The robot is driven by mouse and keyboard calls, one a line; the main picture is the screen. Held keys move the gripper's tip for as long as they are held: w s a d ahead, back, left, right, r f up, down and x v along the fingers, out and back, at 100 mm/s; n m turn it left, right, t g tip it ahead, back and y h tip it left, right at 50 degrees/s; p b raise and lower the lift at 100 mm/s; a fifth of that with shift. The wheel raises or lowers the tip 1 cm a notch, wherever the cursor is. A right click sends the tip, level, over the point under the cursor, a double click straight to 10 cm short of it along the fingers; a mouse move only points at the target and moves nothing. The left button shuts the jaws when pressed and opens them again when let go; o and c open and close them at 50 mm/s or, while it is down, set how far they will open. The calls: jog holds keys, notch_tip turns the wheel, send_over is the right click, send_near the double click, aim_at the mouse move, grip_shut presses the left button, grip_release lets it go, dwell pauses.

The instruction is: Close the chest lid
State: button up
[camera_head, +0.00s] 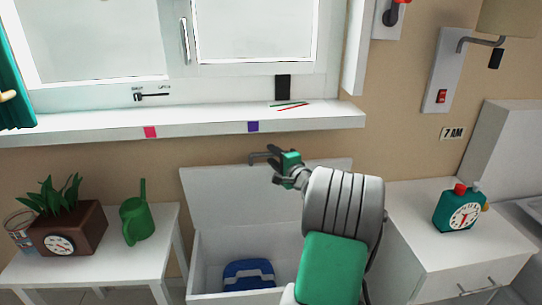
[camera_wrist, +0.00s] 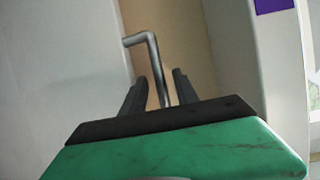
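The white chest (camera_head: 237,299) stands below the window, its lid (camera_head: 230,196) raised and leaning back near the wall. A grey bar handle (camera_head: 252,158) sticks up at the lid's top edge. My gripper (camera_head: 272,163) is at this handle, and my arm covers the right part of the chest and lid. In the wrist view, the bent handle (camera_wrist: 151,50) runs down between the two dark fingers of my gripper (camera_wrist: 160,78). The fingers are apart, with visible gaps beside the bar. I cannot tell whether either finger touches it.
A blue object (camera_head: 248,274) lies inside the chest. The window sill (camera_head: 200,125) juts out just above my gripper. A white table (camera_head: 90,262) with a plant box and green watering can stands left. A white cabinet (camera_head: 440,262) with a green clock (camera_head: 459,211) stands right.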

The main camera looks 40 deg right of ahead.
jog(key=shift+x, duration=0.8)
jog(key=shift+c, duration=0.4)
grip_shut()
dwell(0.4)
